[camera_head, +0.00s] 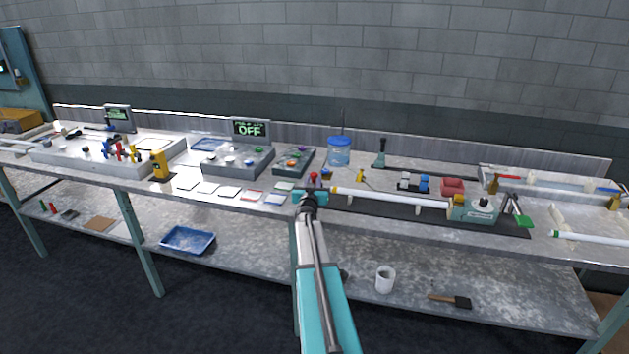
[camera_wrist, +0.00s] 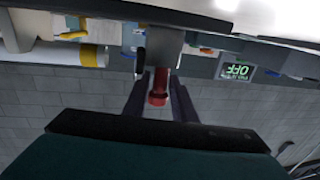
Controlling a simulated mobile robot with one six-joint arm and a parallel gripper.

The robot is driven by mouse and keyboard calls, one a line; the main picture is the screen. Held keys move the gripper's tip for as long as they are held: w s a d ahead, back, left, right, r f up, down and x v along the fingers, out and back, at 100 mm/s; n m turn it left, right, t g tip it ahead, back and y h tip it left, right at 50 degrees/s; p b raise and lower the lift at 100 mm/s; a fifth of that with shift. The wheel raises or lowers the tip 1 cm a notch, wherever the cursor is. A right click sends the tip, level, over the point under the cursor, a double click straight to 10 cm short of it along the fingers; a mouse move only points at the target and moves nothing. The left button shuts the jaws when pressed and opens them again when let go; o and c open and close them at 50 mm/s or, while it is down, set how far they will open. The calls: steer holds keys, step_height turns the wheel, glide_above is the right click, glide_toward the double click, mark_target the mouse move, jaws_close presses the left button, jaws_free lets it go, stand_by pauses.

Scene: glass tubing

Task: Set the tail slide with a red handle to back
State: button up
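A small red handle (camera_head: 314,176) shows at the left end of the long dark rail (camera_head: 390,211), just beyond my gripper (camera_head: 312,192) in the head view. In the wrist view the red handle (camera_wrist: 158,88) stands between the two dark fingers of my gripper (camera_wrist: 158,84), below a grey block (camera_wrist: 164,46). The fingers are apart, with narrow gaps seeming to show on both sides of the handle. The slide's body is largely hidden behind my gripper in the head view, so its position along its travel cannot be told.
A white tube (camera_head: 390,198) lies along the rail to the right, leading to a pale green unit (camera_head: 474,210). A blue-lidded jar (camera_head: 339,152) and a panel reading OFF (camera_head: 250,129) stand behind. Several small cards (camera_head: 229,191) lie left along the bench's front.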

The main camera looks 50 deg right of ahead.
steer(key=shift+o, duration=0.8)
steer(key=shift+s, duration=0.1)
steer(key=shift+s+a, duration=0.1)
steer(key=shift+s+a, duration=0.25)
steer(key=shift+a, duration=0.05)
steer(key=shift+b+v, duration=1.05)
steer(key=shift+v, duration=5.3)
